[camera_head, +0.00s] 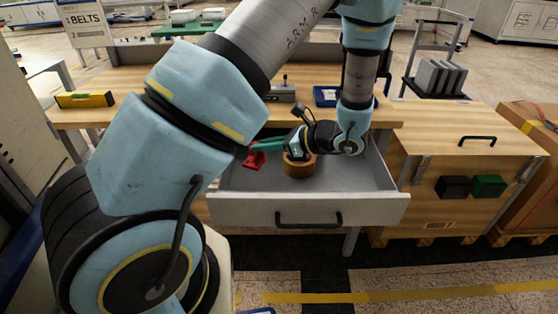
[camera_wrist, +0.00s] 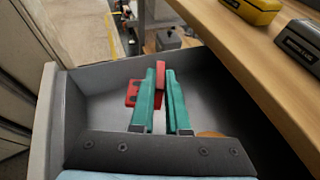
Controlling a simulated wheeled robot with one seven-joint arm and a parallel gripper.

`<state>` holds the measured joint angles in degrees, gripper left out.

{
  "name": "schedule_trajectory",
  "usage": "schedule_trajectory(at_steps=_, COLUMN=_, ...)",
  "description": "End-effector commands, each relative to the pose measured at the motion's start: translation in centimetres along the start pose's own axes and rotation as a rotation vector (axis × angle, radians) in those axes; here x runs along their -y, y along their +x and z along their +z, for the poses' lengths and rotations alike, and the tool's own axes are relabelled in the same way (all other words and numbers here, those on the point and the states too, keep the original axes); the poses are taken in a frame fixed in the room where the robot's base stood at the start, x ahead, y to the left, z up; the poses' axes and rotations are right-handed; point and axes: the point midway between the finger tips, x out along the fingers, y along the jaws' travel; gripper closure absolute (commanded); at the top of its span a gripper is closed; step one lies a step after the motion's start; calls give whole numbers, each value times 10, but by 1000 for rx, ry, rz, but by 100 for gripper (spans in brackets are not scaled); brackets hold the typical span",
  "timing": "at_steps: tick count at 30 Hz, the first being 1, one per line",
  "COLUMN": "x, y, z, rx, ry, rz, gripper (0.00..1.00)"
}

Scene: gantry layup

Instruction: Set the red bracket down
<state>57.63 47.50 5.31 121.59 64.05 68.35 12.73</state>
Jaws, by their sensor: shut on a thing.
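The red bracket (camera_head: 254,160) is at the left part of the open drawer (camera_head: 294,207), at the tips of my gripper (camera_head: 254,147). In the wrist view the red bracket (camera_wrist: 133,92) shows beside and between the green fingers of my gripper (camera_wrist: 160,76), which are shut on it. The bracket is inside the drawer's outline in both views. I cannot tell whether its underside touches the drawer floor. The fingers hide part of it.
A round wooden-brown object (camera_head: 298,165) stands in the drawer under my wrist. The workbench top (camera_head: 215,112) is close behind the drawer and holds a yellow level (camera_head: 85,99) and a blue tray (camera_head: 326,96). The drawer's right side has bare floor.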

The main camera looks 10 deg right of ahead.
Motion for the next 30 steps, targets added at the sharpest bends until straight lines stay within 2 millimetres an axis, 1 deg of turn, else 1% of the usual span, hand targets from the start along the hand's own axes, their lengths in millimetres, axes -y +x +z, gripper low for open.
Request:
schedule_trajectory(at_steps=1, x=0, y=3, z=-7, rx=1, ry=1, rz=2, gripper=100)
schedule_trajectory(at_steps=8, x=0, y=11, z=-27, rx=1, ry=0, rz=1, gripper=100)
schedule_trajectory(at_steps=12, x=0, y=19, z=-46, rx=1, ry=1, rz=1, gripper=100)
schedule_trajectory(at_steps=15, x=0, y=23, z=-55, rx=0, ry=-1, rz=1, gripper=100)
schedule_trajectory(at_steps=28, x=0, y=25, z=-62, rx=-1, ry=-2, rz=0, gripper=100)
schedule_trajectory(at_steps=29, x=0, y=26, z=-62, rx=-2, ry=-2, rz=0, gripper=85)
schedule_trajectory(at_steps=30, x=0, y=25, z=-62, rx=-2, ry=-2, rz=0, gripper=81)
